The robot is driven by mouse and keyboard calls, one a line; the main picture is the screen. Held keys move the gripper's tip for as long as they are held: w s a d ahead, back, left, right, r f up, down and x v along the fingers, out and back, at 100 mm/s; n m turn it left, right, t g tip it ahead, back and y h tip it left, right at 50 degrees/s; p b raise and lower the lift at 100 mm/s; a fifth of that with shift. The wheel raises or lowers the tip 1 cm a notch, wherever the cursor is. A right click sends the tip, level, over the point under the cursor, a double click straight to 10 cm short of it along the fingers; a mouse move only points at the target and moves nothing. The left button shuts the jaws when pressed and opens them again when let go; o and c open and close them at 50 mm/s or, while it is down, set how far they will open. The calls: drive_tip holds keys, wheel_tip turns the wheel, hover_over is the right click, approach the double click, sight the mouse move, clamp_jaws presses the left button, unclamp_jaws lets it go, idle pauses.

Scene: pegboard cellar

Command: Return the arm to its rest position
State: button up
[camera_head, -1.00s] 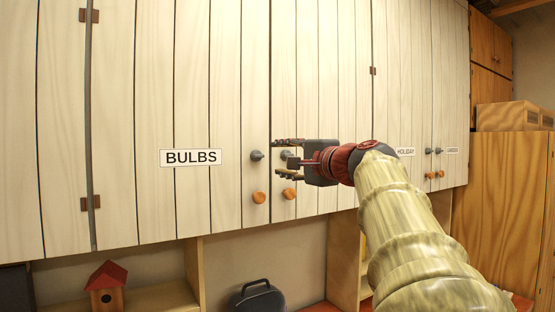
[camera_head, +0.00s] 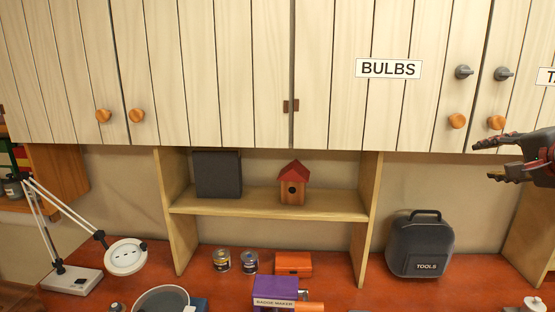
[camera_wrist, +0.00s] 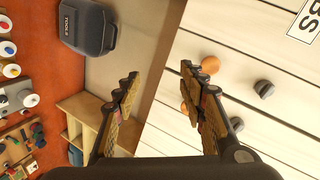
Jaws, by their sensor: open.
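My gripper (camera_head: 482,161) is at the right edge of the head view, its fingers pointing left with a gap between them. It is open and empty, just below the orange knobs of the cabinet doors. In the wrist view my gripper (camera_wrist: 165,95) shows its two fingers spread apart with nothing between them. Most of my arm is out of the head view. The white plank cabinet (camera_head: 340,75) has a BULBS label (camera_head: 388,68), and its doors appear shut.
The red bench (camera_head: 345,295) holds a dark TOOLS case (camera_head: 420,245), a white desk lamp (camera_head: 125,256), small cans (camera_head: 222,261) and a purple badge maker (camera_head: 277,291). A shelf (camera_head: 270,203) carries a birdhouse (camera_head: 293,183) and a dark box (camera_head: 217,174). Open wall shows left of the case.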

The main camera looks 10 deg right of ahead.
drive_tip(key=s+a+f+n+g+y, duration=0.1)
drive_tip(key=s+a+f+n+g, duration=0.25)
drive_tip(key=a+f, duration=0.7)
drive_tip(key=s+a+f+n+g+y, duration=0.15)
drive_tip(key=s+a+f+n, duration=0.45)
drive_tip(key=f, duration=0.7)
drive_tip(key=s+a+f+n+g, duration=0.1)
drive_tip(key=s+a+f+n, duration=0.3)
drive_tip(key=a, duration=0.5)
drive_tip(key=s+a+f+n+g+y, duration=0.1)
drive_tip(key=s+a+f+n, duration=0.2)
drive_tip(key=a+f, duration=0.3)
drive_tip(key=s+a, duration=0.1)
drive_tip(key=a, duration=0.2)
drive_tip(key=shift+a+n, duration=0.2)
drive_tip(key=shift+n, duration=0.15)
drive_tip(key=shift+f, duration=0.1)
